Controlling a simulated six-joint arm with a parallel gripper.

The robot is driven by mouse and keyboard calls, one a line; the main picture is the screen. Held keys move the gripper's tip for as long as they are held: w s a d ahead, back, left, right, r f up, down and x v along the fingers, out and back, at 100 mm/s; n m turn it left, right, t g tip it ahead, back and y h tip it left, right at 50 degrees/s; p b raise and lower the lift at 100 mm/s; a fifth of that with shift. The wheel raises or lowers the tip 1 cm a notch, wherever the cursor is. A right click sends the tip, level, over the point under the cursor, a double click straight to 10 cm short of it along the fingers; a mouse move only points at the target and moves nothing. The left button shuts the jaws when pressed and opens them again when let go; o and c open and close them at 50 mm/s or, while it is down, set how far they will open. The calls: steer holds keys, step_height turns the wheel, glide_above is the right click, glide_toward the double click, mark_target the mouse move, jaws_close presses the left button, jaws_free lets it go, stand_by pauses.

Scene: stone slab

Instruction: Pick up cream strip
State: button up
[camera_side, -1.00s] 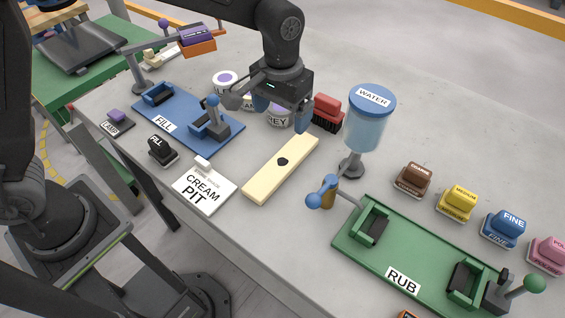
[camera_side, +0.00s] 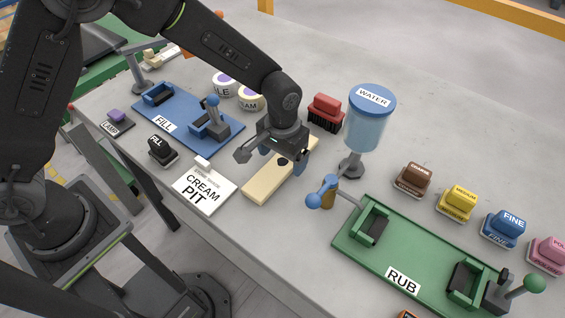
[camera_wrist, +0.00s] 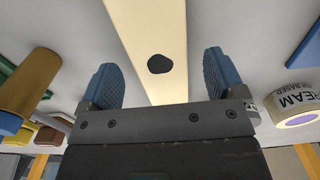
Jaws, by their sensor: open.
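The cream strip (camera_side: 262,187) lies flat on the grey slab, between the cream pit card (camera_side: 204,188) and the water dispenser. It has a dark round pit on top. My gripper (camera_side: 282,157) is over the strip's middle and hides part of it in the side view. In the wrist view the blue fingertips (camera_wrist: 159,78) stand open, one on each side of the cream strip (camera_wrist: 150,25), with gaps between. The dark pit (camera_wrist: 160,64) shows between the fingertips. I cannot tell how high the fingertips are above the slab.
The blue FILL fixture (camera_side: 185,115) is at left and the green RUB fixture (camera_side: 420,250) at right. The water dispenser (camera_side: 368,125) with its blue-knobbed lever (camera_side: 322,195) stands close to the right of the strip. A red brush (camera_side: 325,112) and tins (camera_side: 250,98) are behind.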

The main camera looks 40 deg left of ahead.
steer(key=shift+f, duration=0.7)
steer(key=shift+c, duration=0.4)
steer(key=shift+r, duration=0.1)
steer(key=c, duration=1.2)
